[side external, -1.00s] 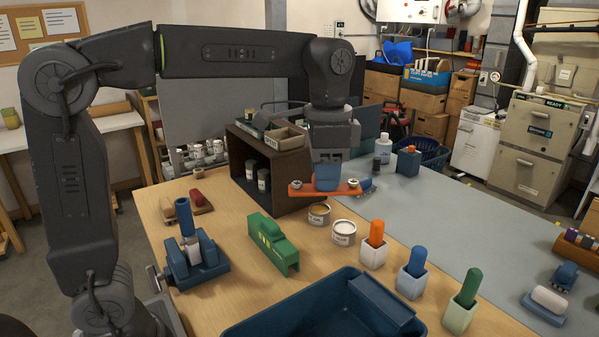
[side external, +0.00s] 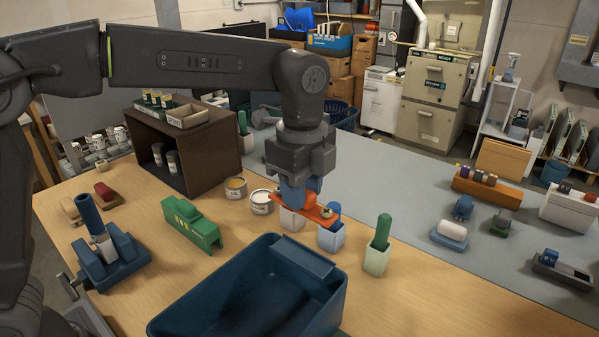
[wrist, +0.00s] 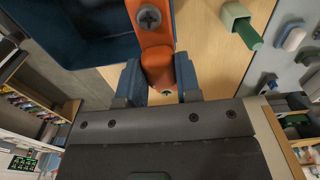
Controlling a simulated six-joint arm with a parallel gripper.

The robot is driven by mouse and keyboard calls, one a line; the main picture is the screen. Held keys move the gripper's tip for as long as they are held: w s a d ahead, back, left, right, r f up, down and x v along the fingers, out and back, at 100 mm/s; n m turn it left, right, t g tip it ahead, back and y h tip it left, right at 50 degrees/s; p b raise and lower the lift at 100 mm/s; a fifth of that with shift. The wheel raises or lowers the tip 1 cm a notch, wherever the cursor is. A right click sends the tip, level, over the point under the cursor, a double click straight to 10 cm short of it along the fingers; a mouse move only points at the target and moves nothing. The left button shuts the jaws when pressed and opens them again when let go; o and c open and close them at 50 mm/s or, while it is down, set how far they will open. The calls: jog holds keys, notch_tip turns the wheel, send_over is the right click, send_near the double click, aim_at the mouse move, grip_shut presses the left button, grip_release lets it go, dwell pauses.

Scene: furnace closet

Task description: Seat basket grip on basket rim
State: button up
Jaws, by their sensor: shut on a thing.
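The basket grip is an orange bar (side external: 319,213) with screw heads; in the wrist view it runs up from between the fingers (wrist: 154,40). My gripper (side external: 302,193) is shut on it, with a blue finger on either side in the wrist view (wrist: 160,82). The blue basket (side external: 205,286) stands on the wooden table at the front. It has a flat ledge (side external: 303,256) on its far rim. The grip is held above and behind this rim, apart from it. Part of the basket shows at the wrist view's upper left (wrist: 70,48).
White cups with coloured handles, including a green one (side external: 381,245), stand close behind and right of the basket. Two open cans (side external: 236,188) are left of my gripper. A green block (side external: 192,224) and a blue vise (side external: 108,255) lie left. The grey mat's middle (side external: 390,185) is clear.

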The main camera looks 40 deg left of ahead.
dwell(0.3)
send_over(301, 256)
jog(key=shift+f, duration=3.9)
jog(key=shift+f, duration=1.6)
jog(key=o, duration=1)
jog(key=shift+r, duration=0.1)
jog(key=shift+r, duration=3.95)
